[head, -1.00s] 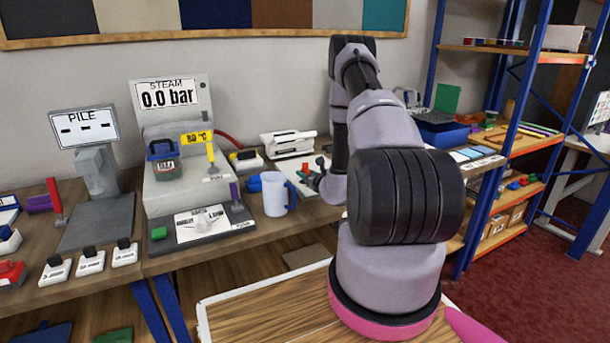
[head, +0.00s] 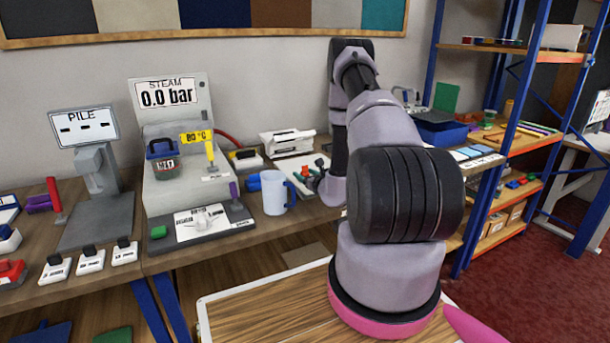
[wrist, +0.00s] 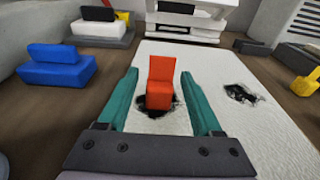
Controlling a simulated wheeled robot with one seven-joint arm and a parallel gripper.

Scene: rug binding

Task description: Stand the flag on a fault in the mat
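The flag is an orange-red piece (wrist: 161,82) that stands upright on a dark ragged fault (wrist: 156,108) in the pale mat (wrist: 205,65). A second dark fault (wrist: 241,93) lies to its right in the wrist view. My gripper (wrist: 159,74) has its two teal fingers spread to either side of the flag, with a visible gap on each side. The flag's base sits over the near fault; its exact contact with the mat is hard to see. In the head view, the mat (head: 290,166) is small and partly hidden by my arm.
A yellow-handled tool (wrist: 305,84) lies to the right. In the head view, a pale mug (head: 273,192) stands left of my gripper.

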